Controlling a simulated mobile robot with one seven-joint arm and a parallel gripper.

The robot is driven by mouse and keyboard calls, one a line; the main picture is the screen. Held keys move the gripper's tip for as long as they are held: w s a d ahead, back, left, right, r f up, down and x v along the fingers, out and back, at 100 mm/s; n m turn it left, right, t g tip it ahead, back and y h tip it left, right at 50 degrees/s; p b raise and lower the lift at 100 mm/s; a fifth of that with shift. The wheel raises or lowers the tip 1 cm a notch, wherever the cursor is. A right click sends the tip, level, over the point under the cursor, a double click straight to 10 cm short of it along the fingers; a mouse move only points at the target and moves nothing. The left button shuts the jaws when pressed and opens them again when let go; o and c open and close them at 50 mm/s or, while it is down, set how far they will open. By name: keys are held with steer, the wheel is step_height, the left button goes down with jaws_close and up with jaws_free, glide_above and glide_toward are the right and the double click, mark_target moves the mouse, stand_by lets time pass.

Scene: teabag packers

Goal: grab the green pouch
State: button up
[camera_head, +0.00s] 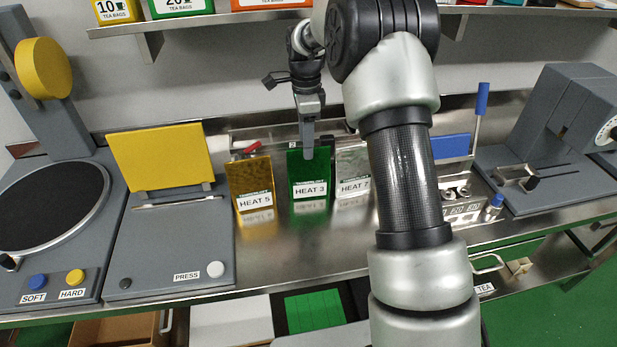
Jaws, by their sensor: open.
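The green pouch (309,176) stands upright on the metal counter, labelled "HEAT 3". It is between a yellow pouch (251,186) labelled "HEAT 5" on its left and a silver pouch (353,171) labelled "HEAT 7" on its right. My gripper (308,150) points down at the top edge of the green pouch, and a grey finger overlaps the pouch's upper part in the picture. The jaws are open. I cannot tell whether the pouch's top edge lies between the fingers, as the far finger is hidden.
A press with a yellow plate (160,157) stands left of the pouches. A grey machine (556,140) stands at the right. A shelf with tea boxes (180,8) runs above. My arm hides part of the counter right of the silver pouch. The counter (300,255) before the pouches is clear.

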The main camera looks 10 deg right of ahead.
mark_target(309, 162)
step_height(309, 162, down, 2)
steer(key=shift+f, duration=0.15)
steer(key=f, duration=0.5)
steer(key=shift+s+d+p, duration=0.3)
steer(key=shift+s+p, duration=0.05)
steer(key=shift+c, duration=0.2)
jaws_close()
